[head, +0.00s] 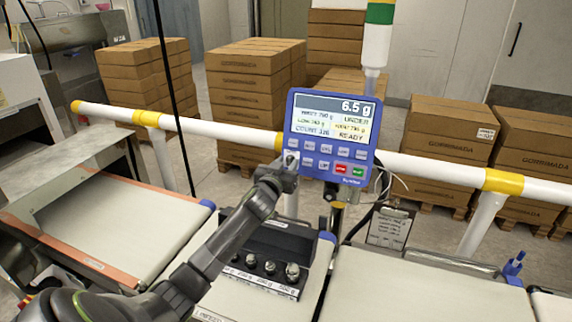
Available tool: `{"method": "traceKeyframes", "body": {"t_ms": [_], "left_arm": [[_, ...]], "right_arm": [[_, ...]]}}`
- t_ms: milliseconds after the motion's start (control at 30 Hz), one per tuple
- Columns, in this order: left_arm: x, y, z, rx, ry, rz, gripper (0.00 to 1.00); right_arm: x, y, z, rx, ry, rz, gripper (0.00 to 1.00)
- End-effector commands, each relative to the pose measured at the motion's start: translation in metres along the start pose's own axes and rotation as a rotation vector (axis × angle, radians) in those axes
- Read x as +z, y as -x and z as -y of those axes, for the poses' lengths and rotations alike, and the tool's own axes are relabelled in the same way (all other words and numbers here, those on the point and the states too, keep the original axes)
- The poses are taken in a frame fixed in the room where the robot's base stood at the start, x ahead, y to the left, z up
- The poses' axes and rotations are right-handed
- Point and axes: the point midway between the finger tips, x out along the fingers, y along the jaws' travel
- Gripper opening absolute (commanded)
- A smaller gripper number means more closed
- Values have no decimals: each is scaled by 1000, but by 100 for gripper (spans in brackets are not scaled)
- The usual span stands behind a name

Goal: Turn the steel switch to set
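The blue checkweigher panel (331,137) stands upright on a post, its screen showing 6.5 g, UNDER and READY. My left gripper (289,164) reaches up from the lower left to the panel's lower left corner. A small steel-coloured part shows at its fingertips, and I cannot tell whether it is the steel switch or part of my gripper. The fingers cover that corner, so the switch's position and any contact are hidden. I cannot tell whether the fingers are open or shut. My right gripper is not in view.
A white rail (225,131) with yellow joints runs behind the panel. Belts lie at left (125,220) and right (400,290). A clipboard (390,228) hangs right of the post.

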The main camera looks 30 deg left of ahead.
Motion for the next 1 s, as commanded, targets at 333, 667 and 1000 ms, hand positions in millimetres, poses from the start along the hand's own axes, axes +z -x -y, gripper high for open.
{"method": "traceKeyframes", "body": {"t_ms": [333, 667, 1000], "left_arm": [[0, 0, 0, 0, 1, 0, 3], [-1, 0, 0, 3, -12, 1, 0], [-5, 0, 1, 48, -167, 3, 0]], "right_arm": [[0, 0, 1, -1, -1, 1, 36], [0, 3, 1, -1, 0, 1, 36], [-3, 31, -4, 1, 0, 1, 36]]}}
